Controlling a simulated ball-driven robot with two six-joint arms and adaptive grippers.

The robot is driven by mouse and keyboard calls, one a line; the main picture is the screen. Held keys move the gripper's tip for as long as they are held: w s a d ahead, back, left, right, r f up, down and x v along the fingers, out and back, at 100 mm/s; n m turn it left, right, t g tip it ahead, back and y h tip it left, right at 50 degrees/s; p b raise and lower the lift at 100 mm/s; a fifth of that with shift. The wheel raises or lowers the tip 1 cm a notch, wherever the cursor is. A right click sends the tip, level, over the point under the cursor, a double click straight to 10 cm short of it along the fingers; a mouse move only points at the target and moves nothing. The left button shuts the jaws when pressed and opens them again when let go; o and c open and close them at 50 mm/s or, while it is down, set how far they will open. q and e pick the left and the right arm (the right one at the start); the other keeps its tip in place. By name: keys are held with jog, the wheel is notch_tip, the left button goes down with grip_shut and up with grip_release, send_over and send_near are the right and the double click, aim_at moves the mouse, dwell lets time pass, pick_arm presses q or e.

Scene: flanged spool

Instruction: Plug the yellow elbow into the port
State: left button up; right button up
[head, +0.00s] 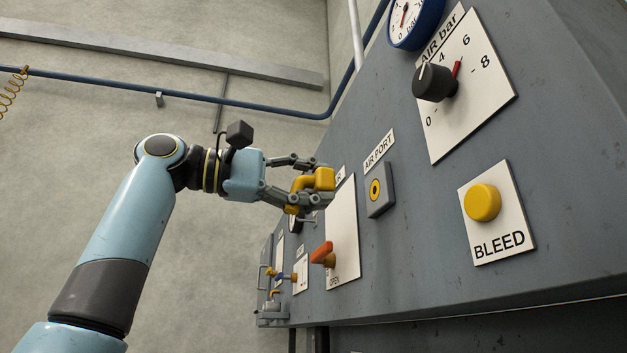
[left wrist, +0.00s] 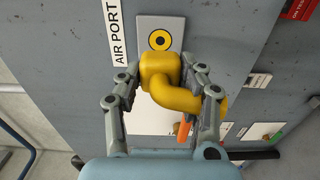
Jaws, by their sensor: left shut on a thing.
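My left gripper (head: 318,184) is shut on the yellow elbow (head: 313,181). In the left wrist view the elbow (left wrist: 170,80) sits between the two fingers, with its blocky end toward the panel and its curved end bending to the right. The port (head: 375,190) is a grey plate with a yellow ring and dark centre, under the AIR PORT label. It also shows in the left wrist view (left wrist: 160,40), just beyond the elbow's blocky end. The elbow is apart from the port, to its left in the head view. My right gripper is not in view.
The grey panel (head: 400,270) carries an orange-handled valve (head: 322,254) below the elbow. A yellow BLEED button (head: 482,203), a black AIR bar knob (head: 434,84) and a blue-rimmed gauge (head: 414,20) are to the right. Open space lies in front of the panel.

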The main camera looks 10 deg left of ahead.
aim_at(374, 191)
pick_arm(q)
jog(key=shift+x, duration=2.95)
jog(key=shift+a, duration=0.1)
jog(key=shift+p, duration=0.6)
jog(key=shift+w+d, duration=0.2)
jog(key=shift+d, duration=0.35)
jog(key=o, duration=1.2)
jog(key=shift+c, duration=0.2)
jog(key=v, duration=1.2)
